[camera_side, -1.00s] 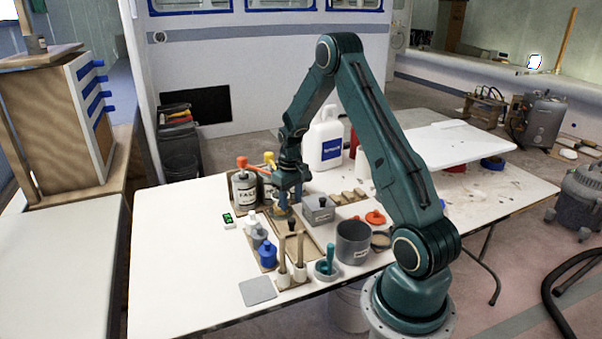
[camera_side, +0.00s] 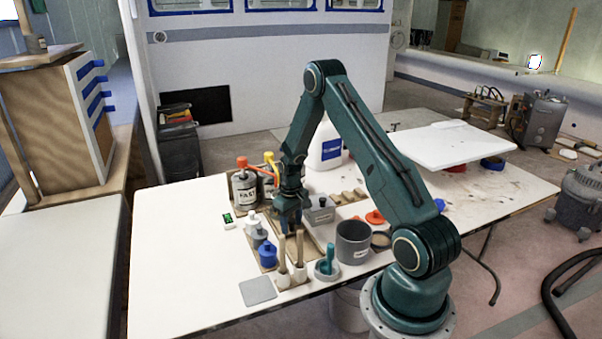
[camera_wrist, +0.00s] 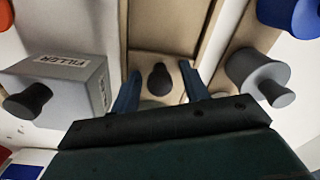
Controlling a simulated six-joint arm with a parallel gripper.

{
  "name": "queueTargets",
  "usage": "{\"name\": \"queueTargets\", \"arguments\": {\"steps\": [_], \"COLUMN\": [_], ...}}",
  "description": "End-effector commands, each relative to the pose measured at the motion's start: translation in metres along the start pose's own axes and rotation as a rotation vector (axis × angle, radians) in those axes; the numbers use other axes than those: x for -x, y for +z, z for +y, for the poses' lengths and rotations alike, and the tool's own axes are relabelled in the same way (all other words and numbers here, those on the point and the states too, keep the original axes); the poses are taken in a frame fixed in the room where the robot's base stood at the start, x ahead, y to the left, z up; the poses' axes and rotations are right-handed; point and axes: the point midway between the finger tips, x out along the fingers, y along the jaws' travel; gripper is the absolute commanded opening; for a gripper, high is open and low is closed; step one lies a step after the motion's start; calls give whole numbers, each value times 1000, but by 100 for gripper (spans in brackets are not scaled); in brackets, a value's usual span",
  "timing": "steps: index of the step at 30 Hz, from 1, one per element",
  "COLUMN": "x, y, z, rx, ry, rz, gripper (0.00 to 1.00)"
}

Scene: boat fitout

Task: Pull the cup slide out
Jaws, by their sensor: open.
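The cup slide is a light wooden piece with a dark round knob (camera_wrist: 160,76) on it, in a wooden channel in the wrist view (camera_wrist: 172,36). A pale round shape, partly hidden by my gripper's body, shows behind the knob. My gripper (camera_wrist: 158,84) is open, with one blue finger on each side of the knob; I cannot tell whether either touches it. In the side view my gripper (camera_side: 289,224) points down over the channel (camera_side: 307,245), hiding the knob and most of the slide.
A grey filler box (camera_side: 320,214) with a dark knob stands close on the right of my gripper. Grey and blue knobbed containers (camera_side: 267,254) stand on its left. White holders with wooden handles (camera_side: 300,268), a grey pot (camera_side: 353,242) and a FAST can (camera_side: 243,190) are nearby.

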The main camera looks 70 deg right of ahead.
Motion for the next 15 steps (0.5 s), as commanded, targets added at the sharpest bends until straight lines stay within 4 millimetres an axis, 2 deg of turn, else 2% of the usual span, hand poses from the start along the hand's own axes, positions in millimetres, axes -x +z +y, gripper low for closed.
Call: {"name": "queueTargets", "arguments": {"steps": [2, 9, 15], "x": [0, 0, 0], "y": [0, 0, 1], "z": [0, 0, 0], "rx": [0, 0, 0], "ry": [0, 0, 0], "rz": [0, 0, 0], "gripper": [45, 0, 0]}}
